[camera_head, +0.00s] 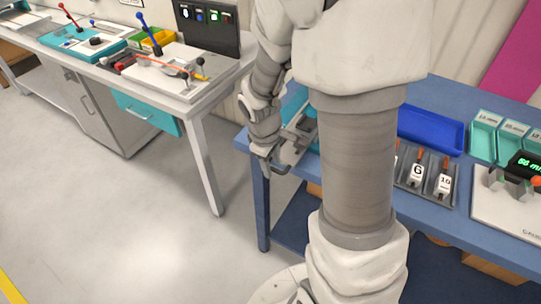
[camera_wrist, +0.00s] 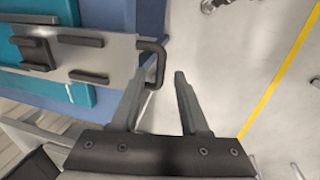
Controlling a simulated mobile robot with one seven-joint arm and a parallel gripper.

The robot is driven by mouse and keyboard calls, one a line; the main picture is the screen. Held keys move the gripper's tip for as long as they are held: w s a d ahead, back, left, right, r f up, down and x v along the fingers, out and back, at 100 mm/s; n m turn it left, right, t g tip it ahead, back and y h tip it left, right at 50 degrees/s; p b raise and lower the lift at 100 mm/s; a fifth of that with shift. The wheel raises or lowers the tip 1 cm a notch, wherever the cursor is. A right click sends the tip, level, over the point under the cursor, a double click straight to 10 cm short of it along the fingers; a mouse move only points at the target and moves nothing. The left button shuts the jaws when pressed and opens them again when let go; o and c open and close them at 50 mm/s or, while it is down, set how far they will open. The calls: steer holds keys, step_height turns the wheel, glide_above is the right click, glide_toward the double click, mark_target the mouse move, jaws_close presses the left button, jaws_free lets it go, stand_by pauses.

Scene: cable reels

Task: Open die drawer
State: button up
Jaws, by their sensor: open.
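In the wrist view, a grey sliding plate or drawer (camera_wrist: 105,55) with black raised blocks lies over a teal and blue surface. A black U-shaped handle (camera_wrist: 158,55) stands out from its right end. My gripper (camera_wrist: 159,76) is open and empty, its two fingers apart. The handle's near end shows between the fingertips, close to the left finger; I cannot tell whether they touch. In the head view, my gripper (camera_head: 276,166) is at the left end of the blue table. My arm hides much of the drawer there.
The blue table (camera_head: 455,212) carries a blue bin (camera_head: 430,130), a grey rack (camera_head: 412,178) with numbered pieces and teal trays (camera_head: 483,138). A white bench (camera_head: 200,98) with a teal drawer (camera_head: 148,112) stands at the left. Clear floor (camera_head: 130,215) lies between.

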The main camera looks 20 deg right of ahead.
step_height(320, 180, up, 17)
steer(key=s+a+p, duration=0.2)
steer(key=shift+a, duration=0.35)
steer(key=shift+s+r, duration=0.1)
steer(key=s+a+r+m+t+y, duration=0.1)
steer(key=s+r+m+t, duration=0.1)
steer(key=s, duration=0.4)
steer(key=s+a+r+m+t, duration=0.1)
steer(key=s+r+m+t, duration=0.1)
steer(key=s+r+m, duration=0.2)
steer(key=shift+s+r+m+y, duration=0.4)
steer(key=shift+s+m, duration=0.4)
steer(key=shift+s, duration=0.25)
stand_by(0.4)
